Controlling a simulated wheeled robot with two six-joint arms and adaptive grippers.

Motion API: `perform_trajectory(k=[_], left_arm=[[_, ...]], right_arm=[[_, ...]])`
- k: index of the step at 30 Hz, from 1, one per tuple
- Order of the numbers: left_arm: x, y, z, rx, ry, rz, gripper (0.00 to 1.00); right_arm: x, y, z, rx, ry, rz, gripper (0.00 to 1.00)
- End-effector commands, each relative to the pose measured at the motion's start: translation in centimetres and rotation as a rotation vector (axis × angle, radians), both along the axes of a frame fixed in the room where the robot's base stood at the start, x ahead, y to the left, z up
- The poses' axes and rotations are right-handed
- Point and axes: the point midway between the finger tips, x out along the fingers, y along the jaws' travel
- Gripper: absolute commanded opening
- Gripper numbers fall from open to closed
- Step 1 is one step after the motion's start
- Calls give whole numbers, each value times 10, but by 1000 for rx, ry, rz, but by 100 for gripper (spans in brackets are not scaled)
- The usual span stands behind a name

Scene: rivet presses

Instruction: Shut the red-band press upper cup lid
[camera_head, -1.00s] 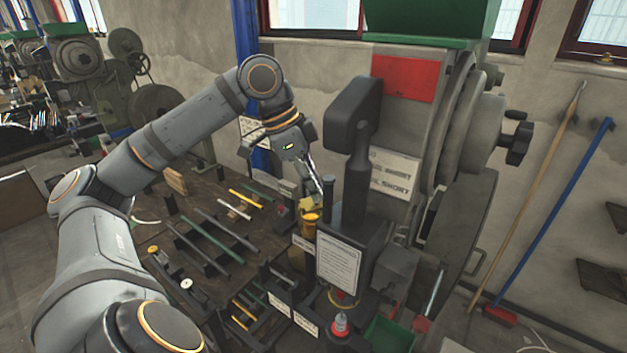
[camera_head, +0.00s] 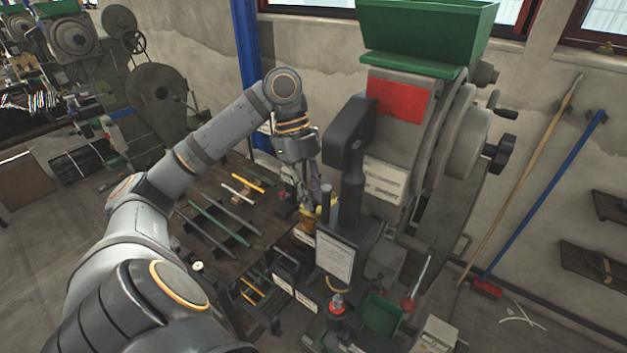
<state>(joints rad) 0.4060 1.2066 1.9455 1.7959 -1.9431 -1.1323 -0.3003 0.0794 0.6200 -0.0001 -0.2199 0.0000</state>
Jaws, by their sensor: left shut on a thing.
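The press with the red panel (camera_head: 398,98) stands at the centre right, under a green hopper. A small yellow cup (camera_head: 307,213) sits low on its left side, partly hidden by my gripper and the press's dark post. My left gripper (camera_head: 313,194) reaches down at this cup from above, its fingers shut on a small part there, which looks like the yellow cup's lid. The fingers hide most of this part, and I cannot tell its tilt. My right gripper is out of view.
A dark bench (camera_head: 235,215) with several coloured rods lies left of the press. The press's dark upright lever (camera_head: 350,165) stands close right of my gripper. A green tray (camera_head: 383,315) sits low at the front. A broom leans on the right wall.

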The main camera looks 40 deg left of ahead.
Motion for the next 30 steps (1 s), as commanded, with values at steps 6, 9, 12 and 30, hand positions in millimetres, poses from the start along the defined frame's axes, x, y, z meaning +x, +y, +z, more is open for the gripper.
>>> perform_trajectory(k=[6,9,12,30], left_arm=[[-2,0,3,1,0,-99,0],[-3,0,2,1,-1,-126,0],[-4,0,2,2,-1,-143,0],[-4,1,0,3,-1,-156,31]], right_arm=[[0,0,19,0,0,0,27],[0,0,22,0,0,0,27],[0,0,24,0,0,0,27],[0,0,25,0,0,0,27]])
